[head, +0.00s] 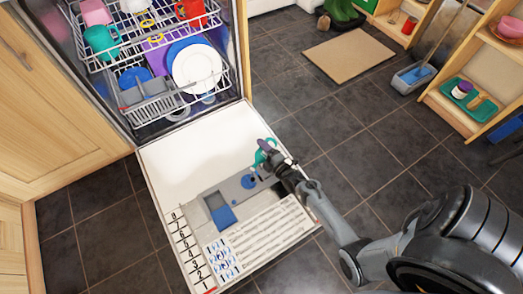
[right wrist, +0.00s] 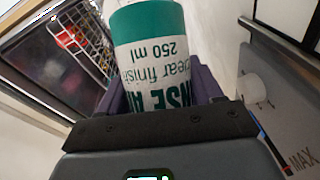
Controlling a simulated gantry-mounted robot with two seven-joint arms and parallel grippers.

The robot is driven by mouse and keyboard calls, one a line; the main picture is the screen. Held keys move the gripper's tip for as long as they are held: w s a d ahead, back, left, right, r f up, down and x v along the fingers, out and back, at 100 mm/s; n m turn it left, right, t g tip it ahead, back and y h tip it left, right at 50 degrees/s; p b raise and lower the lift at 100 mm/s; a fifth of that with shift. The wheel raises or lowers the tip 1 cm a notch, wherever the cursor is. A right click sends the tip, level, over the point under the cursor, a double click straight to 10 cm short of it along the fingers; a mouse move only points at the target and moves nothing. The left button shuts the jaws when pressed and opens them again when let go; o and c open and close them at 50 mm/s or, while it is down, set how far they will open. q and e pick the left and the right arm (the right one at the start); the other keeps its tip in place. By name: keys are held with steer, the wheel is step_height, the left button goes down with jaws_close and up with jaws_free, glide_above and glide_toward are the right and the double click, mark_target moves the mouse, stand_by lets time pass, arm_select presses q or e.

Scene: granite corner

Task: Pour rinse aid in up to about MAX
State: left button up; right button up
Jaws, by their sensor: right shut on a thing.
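My right gripper (head: 267,150) is shut on the rinse aid bottle (head: 262,154), above the right part of the open dishwasher door. In the right wrist view the bottle (right wrist: 152,50) is green and white, reads "250 ml", and its lettering is upside down; its mouth is hidden. The grey dispenser panel (head: 205,193) on the door has a blue round part (head: 249,181) and a blue compartment (head: 222,216). In the right wrist view a MAX mark (right wrist: 302,160) and a white round part (right wrist: 252,88) show on the panel. No liquid is visible. My left gripper is out of view.
The dishwasher racks (head: 150,50) above the door hold cups and plates. A printed label (head: 268,237) covers the door's lower part. Dark tiled floor (head: 345,125) is clear right of the door. A mat (head: 348,54) and shelves (head: 470,75) lie farther off.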

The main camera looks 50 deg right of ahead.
steer(key=shift+w, duration=0.1)
steer(key=shift+f+n+b, duration=0.2)
steer(key=shift+n+b, duration=0.2)
steer(key=shift+b, duration=0.15)
steer(key=shift+r, duration=0.1)
stand_by(0.6)
steer(key=shift+f+n+t+b, duration=0.3)
steer(key=shift+b, duration=0.15)
